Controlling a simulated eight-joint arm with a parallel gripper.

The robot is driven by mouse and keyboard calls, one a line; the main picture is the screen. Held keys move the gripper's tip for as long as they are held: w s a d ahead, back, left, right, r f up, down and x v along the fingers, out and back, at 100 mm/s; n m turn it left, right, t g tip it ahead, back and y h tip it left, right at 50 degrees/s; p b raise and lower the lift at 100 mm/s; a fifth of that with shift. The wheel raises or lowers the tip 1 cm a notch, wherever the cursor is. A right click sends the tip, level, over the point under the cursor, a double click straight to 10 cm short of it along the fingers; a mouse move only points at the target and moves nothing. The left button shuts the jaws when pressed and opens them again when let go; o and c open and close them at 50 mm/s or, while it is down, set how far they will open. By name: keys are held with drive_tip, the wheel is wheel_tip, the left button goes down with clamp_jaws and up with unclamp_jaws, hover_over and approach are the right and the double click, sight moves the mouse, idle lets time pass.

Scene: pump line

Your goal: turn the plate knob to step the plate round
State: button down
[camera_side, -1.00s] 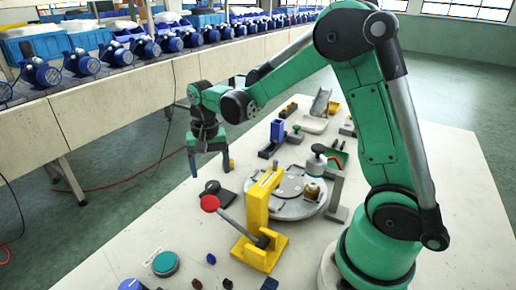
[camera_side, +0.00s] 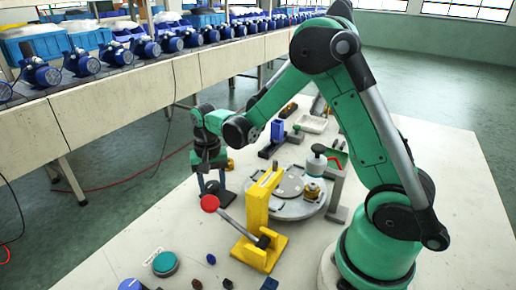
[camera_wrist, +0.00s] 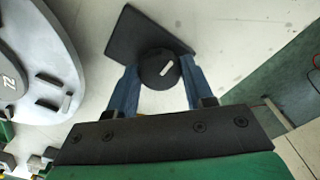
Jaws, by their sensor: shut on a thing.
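The plate knob (camera_wrist: 160,69) is a round black knob with a white mark, on a dark flat base (camera_wrist: 138,33). In the wrist view it sits between the blue fingers of my gripper (camera_wrist: 160,82), which is shut on it. In the side view my gripper (camera_side: 211,186) is low over the table, and its fingers largely hide the knob. The round grey plate (camera_side: 297,207) lies right of the knob, partly behind the yellow stand; in the wrist view the plate (camera_wrist: 30,60) shows at the left with a number on it and dark raised blocks.
A yellow lever stand (camera_side: 259,222) with a red-ended lever (camera_side: 209,203) stands close in front of my gripper. A green button (camera_side: 165,263) and several small pieces lie at the table's front. A blue upright block (camera_side: 277,130) stands behind. A conveyor (camera_side: 110,110) runs along the left.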

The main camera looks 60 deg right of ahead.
drive_tip(key=shift+n, duration=0.4)
drive_tip(key=n, duration=0.3)
drive_tip(key=shift+n, duration=0.4)
drive_tip(key=n, duration=0.4)
drive_tip(key=shift+n, duration=0.3)
drive_tip(key=n, duration=0.8)
drive_tip(key=shift+n, duration=0.3)
drive_tip(key=shift+c, duration=1.7)
unclamp_jaws()
